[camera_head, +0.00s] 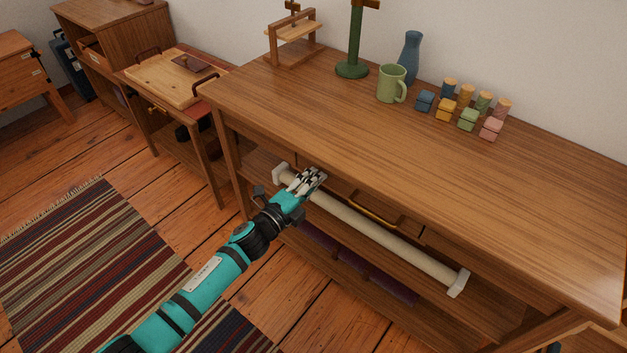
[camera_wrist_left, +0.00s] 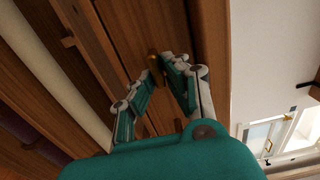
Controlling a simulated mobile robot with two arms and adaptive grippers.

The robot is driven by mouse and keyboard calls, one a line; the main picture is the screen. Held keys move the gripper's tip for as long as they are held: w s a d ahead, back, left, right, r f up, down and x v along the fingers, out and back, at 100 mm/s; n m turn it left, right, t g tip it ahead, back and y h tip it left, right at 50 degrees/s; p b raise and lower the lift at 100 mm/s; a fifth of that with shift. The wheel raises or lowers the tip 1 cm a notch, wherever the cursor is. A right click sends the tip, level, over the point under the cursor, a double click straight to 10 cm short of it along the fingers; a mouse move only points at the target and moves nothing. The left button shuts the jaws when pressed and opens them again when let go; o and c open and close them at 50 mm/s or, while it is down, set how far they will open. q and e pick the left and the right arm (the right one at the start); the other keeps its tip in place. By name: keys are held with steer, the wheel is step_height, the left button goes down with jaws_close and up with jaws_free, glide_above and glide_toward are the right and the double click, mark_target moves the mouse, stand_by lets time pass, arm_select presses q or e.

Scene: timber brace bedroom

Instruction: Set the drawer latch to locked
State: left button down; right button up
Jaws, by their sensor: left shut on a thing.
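The wooden desk (camera_head: 420,150) has a drawer under its top with a curved brass handle (camera_head: 375,209). My left gripper (camera_head: 313,176) is at the desk's front, just below the top's edge and to the left of that handle. In the left wrist view, my left gripper (camera_wrist_left: 156,70) is shut on a small brass piece, which looks like the drawer latch (camera_wrist_left: 152,57). Its tip shows between the fingertips; the rest is hidden by the fingers. I cannot tell which setting the latch is in. In the head view the gripper hides it. My right gripper is not in view.
A pale round rail (camera_head: 385,238) runs along the desk front below the drawer, close to my left gripper. A green mug (camera_head: 392,84), blue vase (camera_head: 410,58), green stand (camera_head: 354,45) and several coloured blocks stand on top. A striped rug (camera_head: 85,260) lies left.

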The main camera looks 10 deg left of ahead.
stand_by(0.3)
arm_select(q)
steer(key=c, duration=1.4)
jaws_free()
steer(key=v, duration=1.2)
